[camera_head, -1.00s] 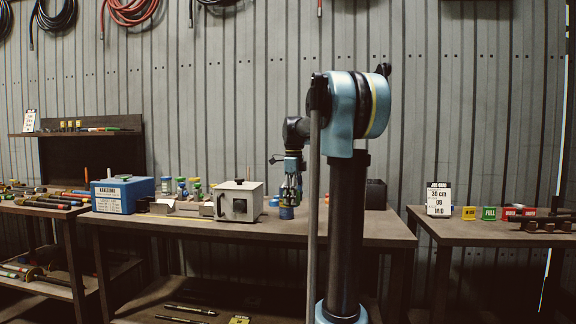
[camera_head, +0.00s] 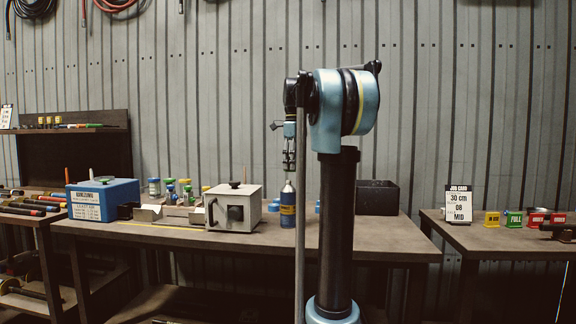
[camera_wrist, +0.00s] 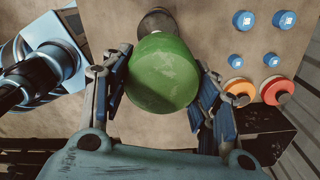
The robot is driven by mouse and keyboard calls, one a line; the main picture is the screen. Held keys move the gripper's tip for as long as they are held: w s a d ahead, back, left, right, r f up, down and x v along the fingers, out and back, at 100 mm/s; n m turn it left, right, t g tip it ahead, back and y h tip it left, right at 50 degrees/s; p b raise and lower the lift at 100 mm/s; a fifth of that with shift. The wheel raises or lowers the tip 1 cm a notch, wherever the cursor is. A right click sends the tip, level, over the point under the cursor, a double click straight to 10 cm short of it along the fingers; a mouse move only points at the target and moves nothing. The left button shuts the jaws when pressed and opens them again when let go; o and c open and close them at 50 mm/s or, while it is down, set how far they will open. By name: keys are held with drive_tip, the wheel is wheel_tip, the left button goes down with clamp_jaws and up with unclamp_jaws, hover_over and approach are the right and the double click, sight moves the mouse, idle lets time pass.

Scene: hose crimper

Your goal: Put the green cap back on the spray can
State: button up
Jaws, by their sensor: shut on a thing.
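My gripper (camera_wrist: 160,92) is shut on a rounded green cap (camera_wrist: 163,72), which fills the space between the two fingers in the wrist view. In the head view my gripper (camera_head: 289,160) hangs above the bench, and the cap cannot be made out there. A dark round thing (camera_wrist: 157,22) shows partly behind the cap in the wrist view; what lies under the cap is hidden.
Several small jars are behind. A black bin (camera_head: 378,196) stands right.

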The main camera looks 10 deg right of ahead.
drive_tip(key=shift+a+f, duration=0.55)
drive_tip(key=shift+a, duration=0.05)
drive_tip(key=shift+a+f, duration=0.1)
drive_tip(key=shift+f, duration=2.8)
drive_tip(key=shift+f, duration=0.1)
drive_tip(key=o, duration=0.9)
wheel_tip(320, 180, up, 12)
drive_tip(key=shift+w, duration=0.1)
